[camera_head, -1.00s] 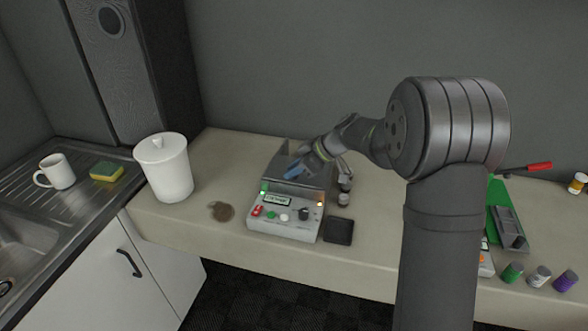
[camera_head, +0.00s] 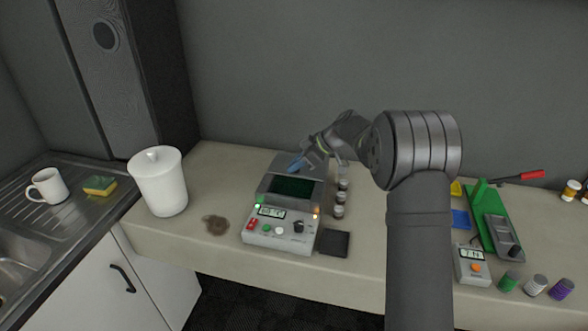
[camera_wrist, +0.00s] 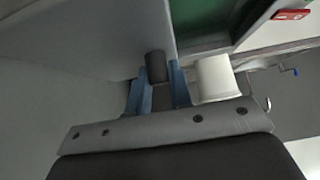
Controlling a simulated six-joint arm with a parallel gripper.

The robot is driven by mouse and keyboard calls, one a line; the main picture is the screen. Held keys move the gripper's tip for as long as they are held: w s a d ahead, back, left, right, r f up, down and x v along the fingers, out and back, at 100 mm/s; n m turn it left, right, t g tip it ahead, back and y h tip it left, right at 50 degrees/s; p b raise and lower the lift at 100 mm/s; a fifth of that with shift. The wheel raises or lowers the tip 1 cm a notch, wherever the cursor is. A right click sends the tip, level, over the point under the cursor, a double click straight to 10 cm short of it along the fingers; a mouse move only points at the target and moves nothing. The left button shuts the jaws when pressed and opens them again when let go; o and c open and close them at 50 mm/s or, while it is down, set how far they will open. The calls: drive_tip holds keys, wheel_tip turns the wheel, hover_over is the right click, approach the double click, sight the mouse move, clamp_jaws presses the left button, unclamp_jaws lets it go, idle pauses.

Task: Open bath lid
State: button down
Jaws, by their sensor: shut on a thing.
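The bath (camera_head: 280,237) is a light grey box on the counter, with a display, buttons and a knob on its front. Its dark green inside (camera_head: 292,187) shows through the open top. The grey lid (camera_head: 270,183) is tilted up at the back of the bath; its panel also fills the upper left of the wrist view (camera_wrist: 90,50). My gripper (camera_head: 296,166) is at the raised lid. In the wrist view its blue fingers (camera_wrist: 161,88) are shut on a dark round lid knob (camera_wrist: 156,67).
Several small capped jars (camera_head: 340,197) stand close at the bath's right side. A dark square pad (camera_head: 334,243) lies front right, and a brown stain (camera_head: 215,224) is at left. A white canister (camera_head: 160,183) stands further left. A green device (camera_head: 490,220) is at right.

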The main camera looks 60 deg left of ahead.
drive_tip(key=c, duration=1.3)
unclamp_jaws()
drive_tip(key=v, duration=1.7)
drive_tip(key=shift+r, duration=0.2)
drive_tip(key=shift+w+d, duration=0.1)
drive_tip(key=x, duration=1.7)
drive_tip(key=shift+f, duration=0.2)
